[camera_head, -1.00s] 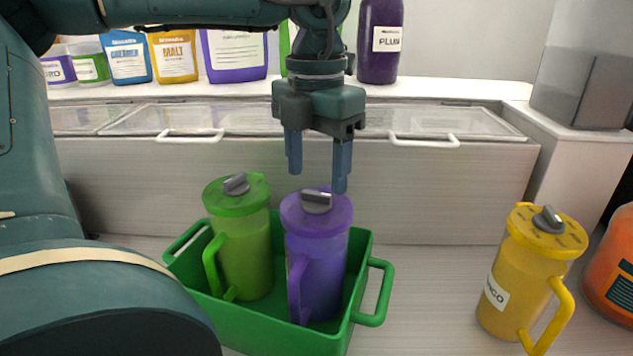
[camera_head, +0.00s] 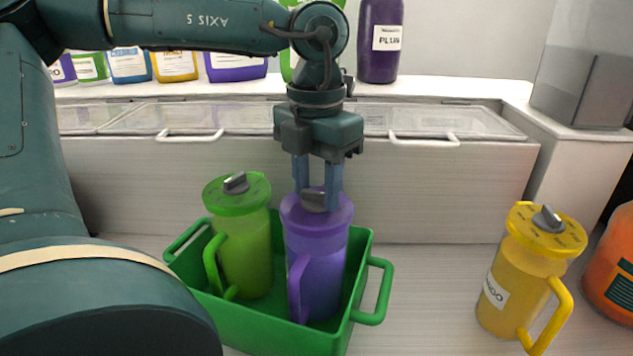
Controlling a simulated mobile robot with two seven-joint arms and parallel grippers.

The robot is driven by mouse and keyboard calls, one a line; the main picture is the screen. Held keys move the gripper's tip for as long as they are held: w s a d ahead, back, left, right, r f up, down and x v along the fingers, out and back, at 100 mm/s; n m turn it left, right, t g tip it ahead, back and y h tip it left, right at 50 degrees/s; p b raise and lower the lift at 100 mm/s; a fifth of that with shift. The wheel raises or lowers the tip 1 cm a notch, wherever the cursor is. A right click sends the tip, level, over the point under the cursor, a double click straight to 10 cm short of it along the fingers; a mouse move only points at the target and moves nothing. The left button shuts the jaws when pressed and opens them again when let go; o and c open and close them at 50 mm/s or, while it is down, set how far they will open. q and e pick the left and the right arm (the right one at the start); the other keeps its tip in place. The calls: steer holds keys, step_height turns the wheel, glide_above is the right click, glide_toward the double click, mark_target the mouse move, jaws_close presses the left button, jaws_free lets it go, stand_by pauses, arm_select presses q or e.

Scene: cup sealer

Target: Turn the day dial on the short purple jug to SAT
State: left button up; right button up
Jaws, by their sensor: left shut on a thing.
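The short purple jug (camera_head: 316,262) stands upright in the right part of the green tray (camera_head: 262,336), its handle toward the front left. Its grey dial knob (camera_head: 313,203) is on top of the purple lid. My left gripper (camera_head: 318,204) points straight down over the lid and is shut on the dial knob, one finger on each side. The day marks on this lid are too small and too covered to read. My right gripper is not in view.
A green jug (camera_head: 246,262) with a grey knob stands close on the left in the same tray. A yellow jug (camera_head: 522,282) and an orange container (camera_head: 614,268) stand at the right. A white cabinet (camera_head: 400,200) is behind. Counter between tray and yellow jug is clear.

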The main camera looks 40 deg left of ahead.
arm_select(q)
steer(key=shift+c, duration=1.2)
steer(key=m+b, duration=0.1)
steer(key=m, duration=0.2)
steer(key=shift+m, duration=0.4)
steer(key=m, duration=1.1)
steer(key=shift+m, duration=0.3)
steer(key=m, duration=0.4)
steer(key=shift+m, duration=0.4)
